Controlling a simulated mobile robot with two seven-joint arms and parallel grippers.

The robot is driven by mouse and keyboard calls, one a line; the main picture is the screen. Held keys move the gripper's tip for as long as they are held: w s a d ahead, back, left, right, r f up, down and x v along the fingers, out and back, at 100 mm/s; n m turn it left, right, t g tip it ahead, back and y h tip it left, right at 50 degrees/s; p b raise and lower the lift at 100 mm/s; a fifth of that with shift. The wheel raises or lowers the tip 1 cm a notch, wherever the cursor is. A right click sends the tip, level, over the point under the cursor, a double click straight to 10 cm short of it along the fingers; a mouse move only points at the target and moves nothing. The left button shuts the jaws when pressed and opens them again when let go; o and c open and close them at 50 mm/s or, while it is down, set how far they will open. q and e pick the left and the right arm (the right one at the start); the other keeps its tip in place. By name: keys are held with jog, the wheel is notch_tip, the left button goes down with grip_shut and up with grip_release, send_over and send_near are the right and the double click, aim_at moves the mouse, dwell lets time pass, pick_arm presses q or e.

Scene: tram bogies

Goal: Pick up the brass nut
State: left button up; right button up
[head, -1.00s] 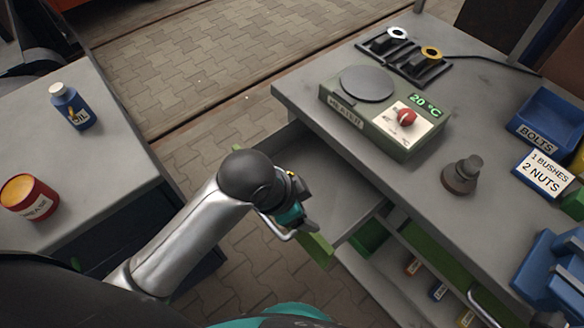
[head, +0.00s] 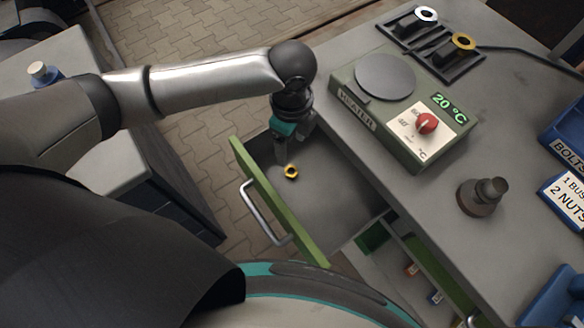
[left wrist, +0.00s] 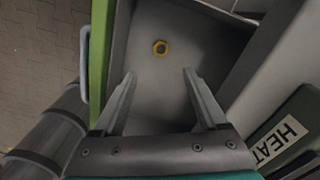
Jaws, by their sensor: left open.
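The brass nut (head: 291,172) lies flat on the floor of the open drawer (head: 335,205), near its front left corner. In the left wrist view the nut (left wrist: 160,47) shows beyond the fingertips, between their lines. My left gripper (head: 295,155) points down over the drawer, just behind the nut in the head view. Its two fingers (left wrist: 158,75) are apart with nothing between them. My right gripper is not in view.
The drawer has a green front (head: 277,200) with a metal handle (head: 262,212). The heater (head: 405,110) stands on the bench just right of my left gripper. A dark stepped part (head: 482,197) stands on the bench. A blue oil bottle (head: 43,75) is on the left cabinet.

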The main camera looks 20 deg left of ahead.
pick_arm(q)
jog(key=b, duration=0.2)
send_over(291, 171)
notch_tip(291, 171, down, 7)
jog(key=shift+s+d+f, duration=0.1)
jog(key=shift+s, duration=0.05)
jog(key=shift+f+b, duration=0.85)
jog(key=shift+f, duration=1.75)
jog(key=shift+c, duration=0.2)
grip_shut()
